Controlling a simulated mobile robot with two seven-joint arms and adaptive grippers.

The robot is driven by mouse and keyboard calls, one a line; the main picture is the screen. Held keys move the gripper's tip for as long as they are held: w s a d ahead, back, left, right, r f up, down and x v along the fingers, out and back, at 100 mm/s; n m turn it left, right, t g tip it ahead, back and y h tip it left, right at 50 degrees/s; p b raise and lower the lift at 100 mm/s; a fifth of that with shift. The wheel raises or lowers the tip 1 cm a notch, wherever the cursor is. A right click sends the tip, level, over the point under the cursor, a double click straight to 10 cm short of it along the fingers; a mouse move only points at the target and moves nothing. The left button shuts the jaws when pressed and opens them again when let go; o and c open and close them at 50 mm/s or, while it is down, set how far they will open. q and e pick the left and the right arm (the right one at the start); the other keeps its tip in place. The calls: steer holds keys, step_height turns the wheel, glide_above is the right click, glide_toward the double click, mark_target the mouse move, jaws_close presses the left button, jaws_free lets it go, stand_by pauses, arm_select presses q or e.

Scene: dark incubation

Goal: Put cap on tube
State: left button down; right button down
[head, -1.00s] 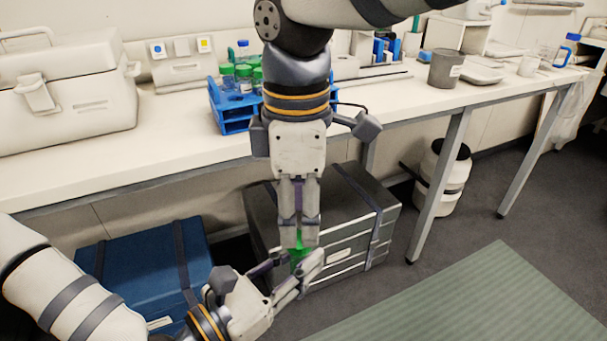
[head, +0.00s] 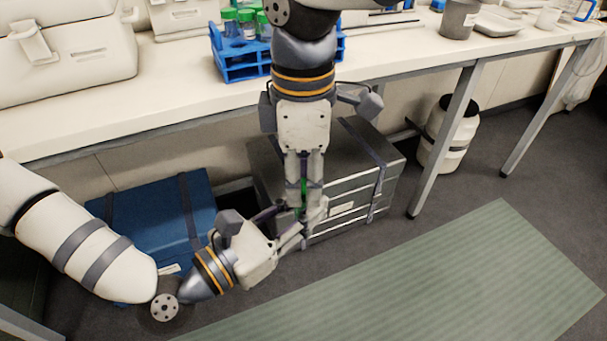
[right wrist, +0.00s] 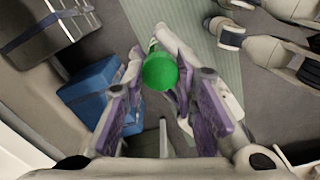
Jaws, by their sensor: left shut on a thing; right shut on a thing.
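My right gripper (head: 303,203) points down in front of the black case, shut on a green cap (head: 303,187) that shows as a narrow strip between its fingers. In the right wrist view the round top of the cap (right wrist: 160,71) sits between the purple-padded fingers. My left gripper (head: 308,220) comes in from the lower left, its fingers shut right at the right gripper's fingertips. The tube in the left gripper is hidden by the fingers. Whether the cap is seated on the tube cannot be told.
A blue rack (head: 240,66) with green-capped tubes stands on the white bench (head: 130,115) above. A black case (head: 345,190) is close behind the grippers, and a blue case (head: 150,215) is at left.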

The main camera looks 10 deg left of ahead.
steer(key=m, duration=0.3)
steer(key=shift+m, duration=0.3)
steer(key=m, duration=0.5)
steer(key=c, duration=1.3)
jaws_free()
steer(key=shift+r, duration=2.25)
steer(key=shift+c, duration=0.2)
